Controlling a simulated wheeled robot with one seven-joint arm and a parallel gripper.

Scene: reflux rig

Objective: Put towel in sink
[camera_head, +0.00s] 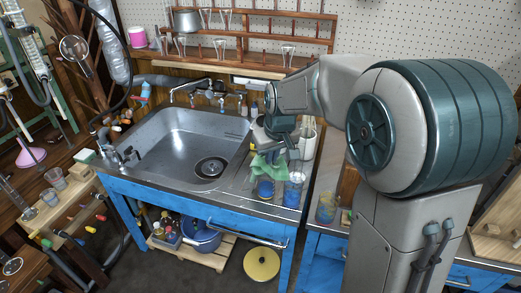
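The green towel (268,163) is on the right side of the steel counter, to the right of the sink basin. It looks crumpled, and part of it is hidden under my gripper. My gripper (272,150) reaches in from the right and is right at the top of the towel. The fingers are small and partly hidden, so I cannot tell whether they are closed on the cloth. The steel sink (165,137) is to the left of my gripper. Its basin looks empty, with a dark drain (211,167) at the bottom.
Glass beakers with blue contents (293,190) stand close by at the counter's front right. A white container (308,140) is behind them. Faucets (197,88) and small bottles line the sink's back edge. Another tap (122,154) is at the left rim. A wooden glassware rack (260,45) hangs behind.

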